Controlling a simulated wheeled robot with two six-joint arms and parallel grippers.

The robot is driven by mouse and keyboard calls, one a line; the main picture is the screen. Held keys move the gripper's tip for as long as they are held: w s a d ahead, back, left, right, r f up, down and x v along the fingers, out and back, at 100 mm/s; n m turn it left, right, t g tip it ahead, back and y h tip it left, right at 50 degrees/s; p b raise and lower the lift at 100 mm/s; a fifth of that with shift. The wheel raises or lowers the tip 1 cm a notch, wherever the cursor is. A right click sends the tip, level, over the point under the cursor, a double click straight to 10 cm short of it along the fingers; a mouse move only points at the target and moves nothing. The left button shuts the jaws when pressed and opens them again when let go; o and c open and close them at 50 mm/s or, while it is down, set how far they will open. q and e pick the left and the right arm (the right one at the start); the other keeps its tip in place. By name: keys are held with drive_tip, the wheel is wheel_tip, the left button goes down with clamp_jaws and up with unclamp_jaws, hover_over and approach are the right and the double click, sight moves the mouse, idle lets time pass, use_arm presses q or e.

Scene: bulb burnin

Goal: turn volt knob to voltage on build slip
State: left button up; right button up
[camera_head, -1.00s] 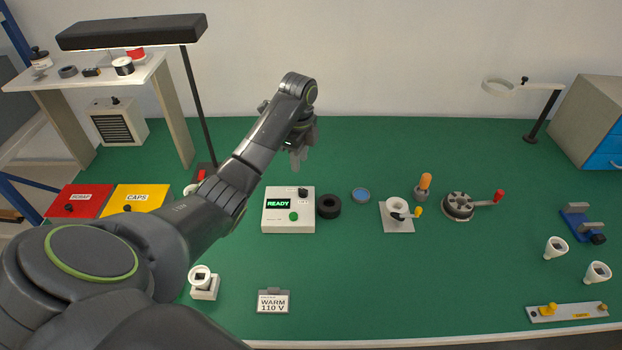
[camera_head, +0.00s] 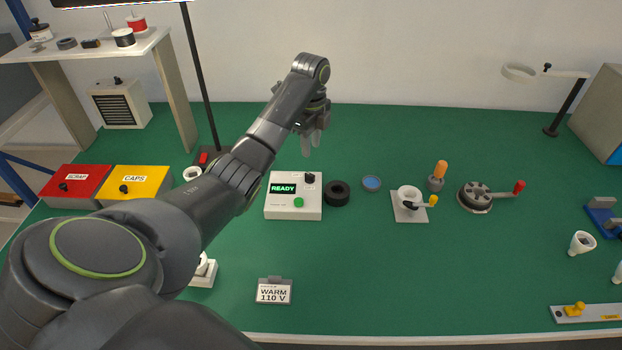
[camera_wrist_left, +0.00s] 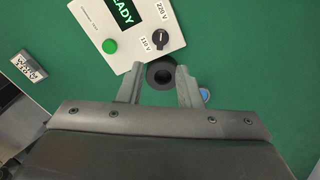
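The white tester box (camera_head: 293,208) stands on the green mat, its screen reading READY. Its black volt knob (camera_head: 310,178) is at the top right of the box. In the left wrist view the knob (camera_wrist_left: 160,38) sits between labels 110 V and 220 V; I cannot tell its setting clearly. The build slip (camera_head: 273,292) in front of the box reads WARM 110 V. My left gripper (camera_head: 312,142) is above and behind the knob, apart from it. In the left wrist view its fingers (camera_wrist_left: 160,72) are open and empty. My right gripper is out of view.
A black ring (camera_head: 337,194) lies just right of the box, and a blue disc (camera_head: 372,183) lies beyond it. Red (camera_head: 75,187) and yellow (camera_head: 135,187) bins are at left. The mat behind the box is clear.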

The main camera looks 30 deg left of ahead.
use_arm(q)
drive_tip(key=b, duration=0.4)
hover_over(311, 175)
wheel_tip(311, 175, down, 5)
drive_tip(key=shift+w+f, duration=0.1)
wheel_tip(311, 175, down, 3)
drive_tip(key=shift+f+p, duration=0.2)
drive_tip(key=shift+p, duration=0.5)
drive_tip(key=shift+f, duration=0.75)
drive_tip(key=shift+c, duration=0.4)
clamp_jaws()
